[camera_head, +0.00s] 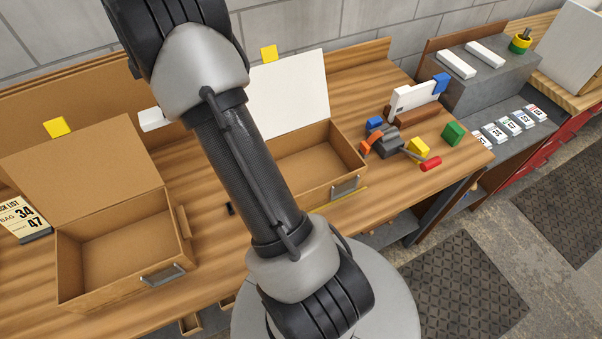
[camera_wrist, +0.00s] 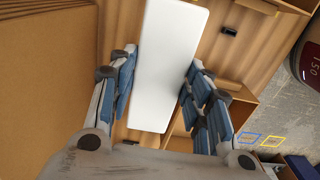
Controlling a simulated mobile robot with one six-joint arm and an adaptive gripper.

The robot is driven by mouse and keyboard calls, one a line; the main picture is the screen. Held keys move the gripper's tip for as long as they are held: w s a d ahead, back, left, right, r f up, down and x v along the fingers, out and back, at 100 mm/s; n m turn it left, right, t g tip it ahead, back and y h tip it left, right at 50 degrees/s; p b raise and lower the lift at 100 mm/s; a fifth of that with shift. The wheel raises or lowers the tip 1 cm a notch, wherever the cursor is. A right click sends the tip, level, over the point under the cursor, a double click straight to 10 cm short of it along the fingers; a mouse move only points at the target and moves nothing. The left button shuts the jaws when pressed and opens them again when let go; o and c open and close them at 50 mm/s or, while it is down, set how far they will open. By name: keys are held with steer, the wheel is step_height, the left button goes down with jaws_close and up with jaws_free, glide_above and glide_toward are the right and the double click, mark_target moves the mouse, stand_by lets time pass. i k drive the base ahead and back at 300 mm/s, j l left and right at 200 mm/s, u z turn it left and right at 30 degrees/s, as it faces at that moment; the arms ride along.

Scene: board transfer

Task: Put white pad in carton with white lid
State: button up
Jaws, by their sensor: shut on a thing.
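The white pad (camera_wrist: 168,50) is between the blue-padded fingers of my gripper (camera_wrist: 159,72) in the wrist view, and the gripper is shut on it. In the head view a white end, likely of this pad (camera_head: 151,120), shows left of my arm, above the bench; my arm hides the gripper there. The carton with the white lid (camera_head: 318,188) stands open on the bench, right of my arm. Its white lid (camera_head: 291,95) is raised at the back, with a yellow tab on top. My arm covers its left part. The visible inside looks empty.
A carton with a brown lid (camera_head: 112,287) stands open and empty at the left, beside a pick list card (camera_head: 24,217). Right of the white-lidded carton lie colored blocks and a grey tool-like object (camera_head: 385,141). White bars (camera_head: 456,64) lie on a grey shelf.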

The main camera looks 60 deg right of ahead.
mark_target(302, 179)
steer(key=k, duration=1)
